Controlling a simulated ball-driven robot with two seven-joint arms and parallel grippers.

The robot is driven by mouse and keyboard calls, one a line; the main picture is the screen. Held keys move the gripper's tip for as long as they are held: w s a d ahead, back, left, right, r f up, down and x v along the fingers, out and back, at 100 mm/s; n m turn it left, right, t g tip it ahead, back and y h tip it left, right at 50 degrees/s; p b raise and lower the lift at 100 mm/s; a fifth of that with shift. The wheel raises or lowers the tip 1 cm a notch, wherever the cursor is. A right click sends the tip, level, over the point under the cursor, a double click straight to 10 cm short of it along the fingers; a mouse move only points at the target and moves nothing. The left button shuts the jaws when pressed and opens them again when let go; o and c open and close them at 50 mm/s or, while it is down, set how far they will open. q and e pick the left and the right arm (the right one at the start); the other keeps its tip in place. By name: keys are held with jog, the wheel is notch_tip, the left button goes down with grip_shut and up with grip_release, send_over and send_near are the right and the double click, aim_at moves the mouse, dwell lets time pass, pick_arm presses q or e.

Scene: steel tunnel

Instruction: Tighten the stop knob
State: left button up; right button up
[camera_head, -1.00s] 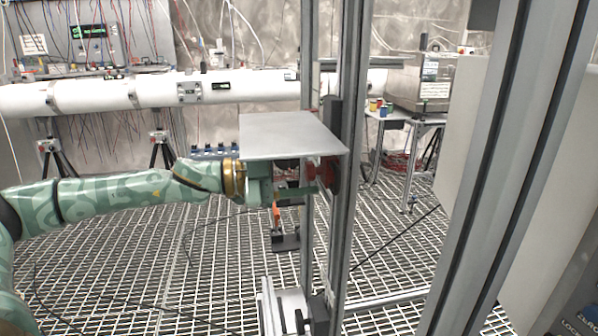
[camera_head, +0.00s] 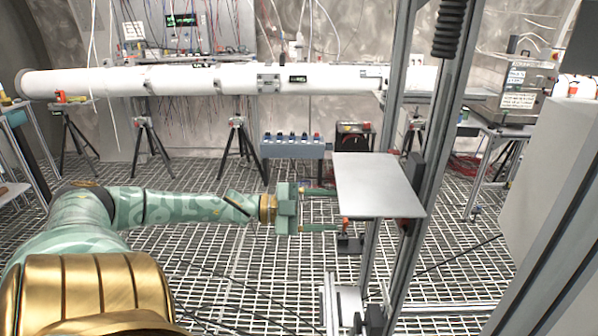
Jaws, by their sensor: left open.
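A flat grey metal plate (camera_head: 378,184) is carried on a tall aluminium upright (camera_head: 402,110). The gripper is apart from the red part. My right gripper is not in view.
A long white pipe (camera_head: 200,80) on black tripods runs across the back. A grey box with several knobs (camera_head: 293,147) stands behind my gripper. A cart with equipment (camera_head: 500,128) stands at the right. The grating floor (camera_head: 240,285) in front is mostly clear.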

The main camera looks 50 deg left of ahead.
pick_arm(q)
jog(key=p+v, duration=0.1)
jog(key=v, duration=0.3)
jog(key=shift+f, duration=0.1)
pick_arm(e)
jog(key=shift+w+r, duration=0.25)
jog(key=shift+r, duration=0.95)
